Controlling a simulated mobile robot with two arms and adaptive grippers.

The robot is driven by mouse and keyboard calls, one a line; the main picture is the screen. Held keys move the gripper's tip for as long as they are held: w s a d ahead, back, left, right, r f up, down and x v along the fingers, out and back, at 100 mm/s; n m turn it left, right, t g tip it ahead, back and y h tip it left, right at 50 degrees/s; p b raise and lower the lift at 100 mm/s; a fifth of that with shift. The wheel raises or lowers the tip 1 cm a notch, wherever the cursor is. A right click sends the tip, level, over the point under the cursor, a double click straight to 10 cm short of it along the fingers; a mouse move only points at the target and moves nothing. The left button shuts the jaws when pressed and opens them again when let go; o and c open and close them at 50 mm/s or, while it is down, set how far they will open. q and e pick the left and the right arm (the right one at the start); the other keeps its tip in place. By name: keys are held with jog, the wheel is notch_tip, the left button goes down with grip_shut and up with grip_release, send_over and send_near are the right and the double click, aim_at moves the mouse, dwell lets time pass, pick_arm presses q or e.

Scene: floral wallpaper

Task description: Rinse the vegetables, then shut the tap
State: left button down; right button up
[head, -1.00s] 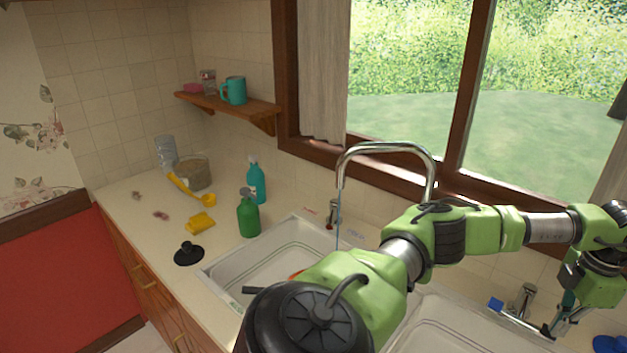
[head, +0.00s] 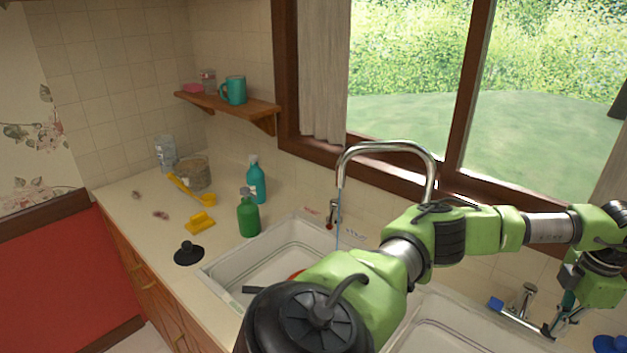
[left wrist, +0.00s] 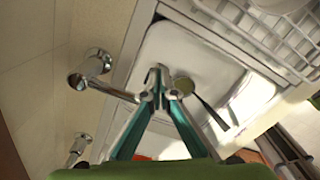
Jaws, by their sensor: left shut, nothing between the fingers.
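A thin stream of water (head: 338,228) falls from the curved chrome faucet (head: 386,145) into the left sink basin (head: 262,262). A dark handle (head: 254,290) and a sliver of something red-orange (head: 297,275) show in that basin. My arm hides the rest, so I cannot make out the vegetables. A chrome tap lever with a blue end (head: 495,304) is at the right. My left gripper (head: 556,324) is shut and empty, close beside this lever. Its shut fingertips show in the left wrist view (left wrist: 157,76), near a chrome tap (left wrist: 91,68); I cannot tell whether they touch.
A red-marked tap (head: 331,216) stands left of the faucet. Green (head: 248,216) and teal (head: 256,182) bottles, a yellow sponge-like object (head: 200,222) and a black stopper (head: 188,253) are on the left counter. My arm crosses above the sink. A right basin (head: 450,335) is partly visible.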

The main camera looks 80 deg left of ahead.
pick_arm(q)
jog(key=shift+f+b, duration=0.5)
jog(key=shift+f, duration=0.5)
jog(key=shift+d, duration=0.1)
jog(key=shift+w+d, duration=1)
jog(key=shift+d, duration=0.05)
jog(key=shift+r, duration=0.2)
